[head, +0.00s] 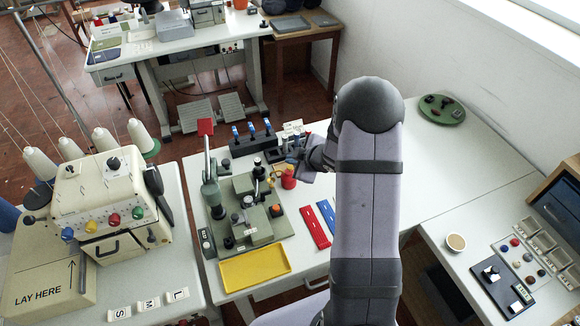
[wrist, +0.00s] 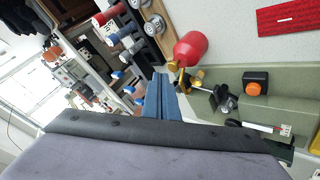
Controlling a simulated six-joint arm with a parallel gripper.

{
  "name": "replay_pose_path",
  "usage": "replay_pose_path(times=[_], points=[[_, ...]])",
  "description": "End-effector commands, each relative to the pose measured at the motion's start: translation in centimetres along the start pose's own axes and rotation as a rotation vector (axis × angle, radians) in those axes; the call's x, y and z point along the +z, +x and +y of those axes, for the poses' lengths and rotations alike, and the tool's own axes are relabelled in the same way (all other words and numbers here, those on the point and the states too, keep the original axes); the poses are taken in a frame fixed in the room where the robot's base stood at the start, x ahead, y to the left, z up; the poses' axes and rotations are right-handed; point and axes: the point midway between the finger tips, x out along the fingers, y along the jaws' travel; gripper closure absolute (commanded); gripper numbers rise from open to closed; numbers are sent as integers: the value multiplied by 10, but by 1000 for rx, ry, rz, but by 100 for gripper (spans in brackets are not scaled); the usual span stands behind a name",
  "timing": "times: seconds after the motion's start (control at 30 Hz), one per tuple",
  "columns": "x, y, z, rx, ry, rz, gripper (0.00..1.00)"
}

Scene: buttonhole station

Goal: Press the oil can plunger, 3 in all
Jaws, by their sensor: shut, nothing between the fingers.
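The oil can looks to be the small red rounded body (head: 288,180) with brass-coloured parts, standing on the table right of the green buttonhole machine (head: 246,212). In the wrist view the red can (wrist: 196,48) shows large, with a brass neck (wrist: 178,65) at its lower left. I cannot clearly make out the plunger. My gripper (head: 296,160) is shut and empty, just behind the can in the head view. In the wrist view its blue fingers (wrist: 160,85) lie close beside the brass neck; whether they touch it I cannot tell.
A yellow tray (head: 254,268) lies in front of the machine. The table right of my arm is mostly bare, with a green round plate (head: 442,109) at the back.

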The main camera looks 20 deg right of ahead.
Motion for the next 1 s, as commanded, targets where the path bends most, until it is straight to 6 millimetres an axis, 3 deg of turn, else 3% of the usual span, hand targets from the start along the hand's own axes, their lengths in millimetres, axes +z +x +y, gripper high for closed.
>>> replay_pose_path(times=[1.0], points=[[4,6,-4,0,0,0,100]])
